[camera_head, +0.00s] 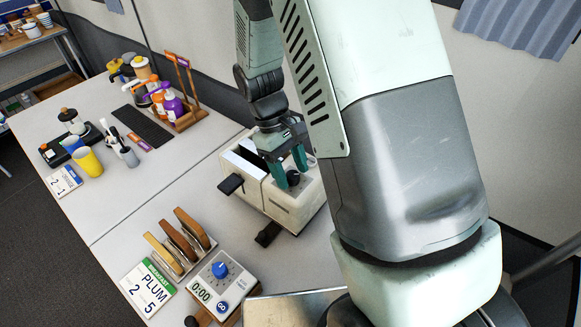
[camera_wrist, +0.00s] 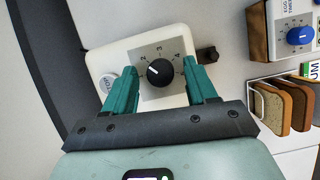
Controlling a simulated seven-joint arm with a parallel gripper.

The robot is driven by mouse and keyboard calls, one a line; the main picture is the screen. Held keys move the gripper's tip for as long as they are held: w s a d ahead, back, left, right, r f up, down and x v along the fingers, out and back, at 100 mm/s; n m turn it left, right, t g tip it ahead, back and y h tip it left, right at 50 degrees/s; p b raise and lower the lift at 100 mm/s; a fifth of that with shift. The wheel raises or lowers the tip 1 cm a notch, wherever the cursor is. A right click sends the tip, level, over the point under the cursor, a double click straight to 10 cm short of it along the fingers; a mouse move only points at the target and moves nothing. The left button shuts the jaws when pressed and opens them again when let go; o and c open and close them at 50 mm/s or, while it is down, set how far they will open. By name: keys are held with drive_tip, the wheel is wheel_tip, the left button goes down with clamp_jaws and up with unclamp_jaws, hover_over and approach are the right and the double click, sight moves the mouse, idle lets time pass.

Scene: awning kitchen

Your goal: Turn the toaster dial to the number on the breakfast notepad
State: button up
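The cream toaster (camera_head: 292,207) stands near the middle of the table in the head view. Its black dial (camera_wrist: 161,74) is on a grey plate with numbers; 2, 3 and 4 are legible. The dial's white mark points up and left, near the 2, but I cannot tell its exact setting. My gripper (camera_wrist: 160,70) is open, with its teal fingers on either side of the dial and visible gaps to it. In the head view my gripper (camera_head: 290,170) points down at the toaster's dial end. A green-topped notepad (camera_head: 148,288) shows PLUM with 2 and 5 below.
A toast rack (camera_head: 178,245) and a white timer (camera_head: 220,282) with a blue knob stand near the notepad. A second numbered card (camera_head: 64,181) lies at the left. A yellow cup (camera_head: 87,162) and a bottle caddy (camera_head: 188,114) are farther back. Bare table lies left of the toaster.

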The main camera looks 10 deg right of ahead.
drive_tip(key=v, duration=1.1)
idle(0.4)
wheel_tip(320, 180, up, 9)
drive_tip(key=m+t+y, duration=0.1)
drive_tip(key=m+t, duration=0.1)
hover_over(291, 174)
drive_tip(key=s+d+r+m+t+y, duration=0.1)
drive_tip(key=s+d+r+m+t, duration=0.25)
drive_tip(key=s+r, duration=0.4)
drive_tip(key=s+d+r+m+t, duration=0.1)
drive_tip(key=s+m+t, duration=0.1)
drive_tip(key=s, duration=0.6)
drive_tip(key=shift+s+d+r+t+y, duration=0.3)
drive_tip(key=shift+d+r+t+y, duration=0.1)
drive_tip(key=shift+t, duration=0.35)
